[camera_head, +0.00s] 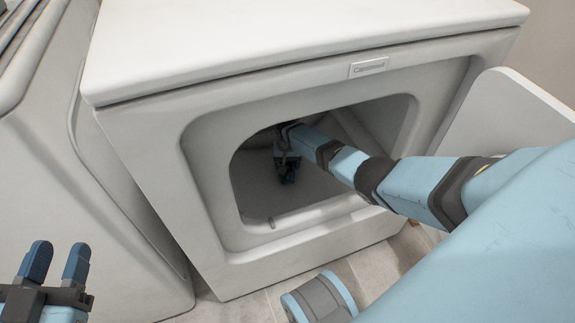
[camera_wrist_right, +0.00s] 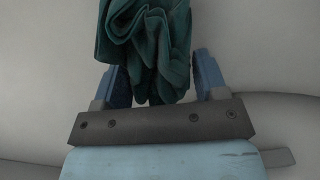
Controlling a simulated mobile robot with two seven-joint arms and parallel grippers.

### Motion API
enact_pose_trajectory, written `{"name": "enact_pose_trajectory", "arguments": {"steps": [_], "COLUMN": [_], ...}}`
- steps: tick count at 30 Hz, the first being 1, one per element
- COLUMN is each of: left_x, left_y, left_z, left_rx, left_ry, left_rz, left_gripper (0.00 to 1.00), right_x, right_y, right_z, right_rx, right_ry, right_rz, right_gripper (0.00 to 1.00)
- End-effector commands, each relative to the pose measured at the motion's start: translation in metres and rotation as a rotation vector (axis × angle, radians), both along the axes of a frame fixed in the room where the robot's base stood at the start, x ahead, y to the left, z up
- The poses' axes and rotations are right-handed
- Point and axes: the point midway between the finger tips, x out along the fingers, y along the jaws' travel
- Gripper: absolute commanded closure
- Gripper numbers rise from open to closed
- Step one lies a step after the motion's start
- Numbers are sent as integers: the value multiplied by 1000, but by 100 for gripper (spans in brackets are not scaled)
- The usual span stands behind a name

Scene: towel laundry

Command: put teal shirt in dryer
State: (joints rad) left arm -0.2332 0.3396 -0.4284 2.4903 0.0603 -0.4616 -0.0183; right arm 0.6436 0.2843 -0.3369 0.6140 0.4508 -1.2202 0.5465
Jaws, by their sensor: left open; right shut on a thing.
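The dryer (camera_head: 330,78) is white, with its front opening uncovered. My right arm reaches through the opening, and my right gripper (camera_head: 286,170) is inside the drum. In the right wrist view, my right gripper (camera_wrist_right: 160,85) is shut on the teal shirt (camera_wrist_right: 150,38), which hangs bunched between the blue fingers. In the head view the shirt is hard to make out in the dark drum. My left gripper (camera_head: 55,262) is open and empty at the lower left, outside the dryer.
The dryer door (camera_head: 510,120) stands open at the right, beside my right arm. Another white appliance (camera_head: 70,190) stands close on the left. The tiled floor (camera_head: 250,305) shows below the dryer.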

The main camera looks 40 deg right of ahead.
Motion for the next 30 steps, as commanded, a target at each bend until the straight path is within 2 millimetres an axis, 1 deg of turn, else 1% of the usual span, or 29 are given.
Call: {"name": "enact_pose_trajectory", "arguments": {"steps": [2, 6, 7, 8, 9, 10, 20, 23, 24, 25, 27, 30], "left_x": [-1, -2, -2, -2, -2, -2, -2, -2, -3, -5, -13, -19], "left_y": [0, 0, 0, -1, -1, -1, -1, -1, -2, -2, -7, -11], "left_z": [0, -2, -2, -1, -1, -1, 0, 9, 12, 11, 2, 1], "left_rx": [-1, -3, -3, -4, -4, -5, -7, -13, -22, -36, -89, -138], "left_ry": [3, 7, 7, 7, 6, 7, 8, 20, 38, 65, 160, 244], "left_rz": [-1, 0, 0, 0, 0, 1, 1, -4, -8, -9, -4, -10], "left_gripper": [57, 57, 57, 57, 57, 57, 57, 57, 57, 57, 57, 57], "right_x": [0, 0, 0, 0, 0, 0, 0, 0, 0, 0, 0, 0], "right_y": [0, 0, 0, 0, 0, 0, 0, 0, 0, 0, 0, 0], "right_z": [1, -3, -3, -3, -3, -3, 0, 15, 22, 29, 45, 67], "right_rx": [0, 0, -1, -1, -1, -1, 0, 0, -1, 0, 0, 0], "right_ry": [0, 0, 1, 1, 1, 1, 0, 0, -1, -1, -1, -1], "right_rz": [0, -1, -1, -1, -1, 0, 0, 1, 1, 1, 1, 1], "right_gripper": [64, 64, 29, 22, 13, 7, 7, 7, 7, 7, 7, 7]}}
